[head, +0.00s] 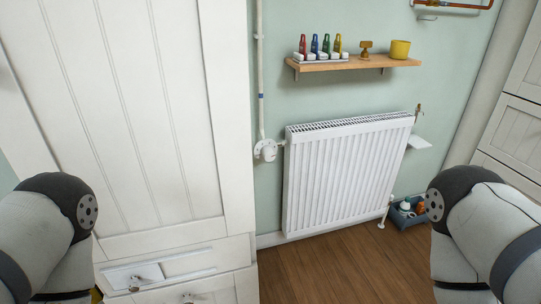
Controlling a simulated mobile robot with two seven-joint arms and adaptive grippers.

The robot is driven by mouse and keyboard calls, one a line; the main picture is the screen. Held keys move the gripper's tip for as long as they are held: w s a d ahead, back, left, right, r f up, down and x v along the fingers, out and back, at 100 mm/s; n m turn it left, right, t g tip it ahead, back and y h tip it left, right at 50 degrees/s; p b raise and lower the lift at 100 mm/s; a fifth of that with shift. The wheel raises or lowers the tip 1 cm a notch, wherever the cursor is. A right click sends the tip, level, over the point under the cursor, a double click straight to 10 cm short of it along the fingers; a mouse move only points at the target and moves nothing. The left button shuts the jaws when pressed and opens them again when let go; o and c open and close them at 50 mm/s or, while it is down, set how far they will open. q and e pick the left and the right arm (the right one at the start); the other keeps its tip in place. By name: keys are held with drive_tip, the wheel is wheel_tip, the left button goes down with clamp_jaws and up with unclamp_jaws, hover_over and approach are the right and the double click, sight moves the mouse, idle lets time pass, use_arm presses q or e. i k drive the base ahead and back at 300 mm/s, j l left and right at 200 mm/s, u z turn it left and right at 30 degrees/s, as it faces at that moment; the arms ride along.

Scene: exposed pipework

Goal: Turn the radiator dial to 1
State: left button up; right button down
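A white radiator (340,175) hangs on the pale green wall, ahead and right of centre. A round white dial (268,151) sits at its upper left, where a vertical white pipe (260,75) comes down. The dial is too small to read its number. My two arms show at the lower left and lower right edges. Neither gripper is in view, and nothing of mine is near the dial.
A tall white cabinet (150,110) with drawers stands close at left. A blue-grey crate (408,215) stands on the floor right of the radiator. The wooden floor (340,270) ahead is clear.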

sight(266, 151)
drive_tip(key=i+l+u, duration=0.1)
drive_tip(key=l, duration=0.3)
drive_tip(key=i+l, duration=0.2)
drive_tip(key=l, duration=0.2)
drive_tip(key=i+l+u, duration=0.15)
drive_tip(key=l, duration=0.25)
drive_tip(key=i+l, duration=0.15)
drive_tip(key=l, duration=0.25)
drive_tip(key=i+l+u, duration=0.15)
drive_tip(key=l, duration=0.25)
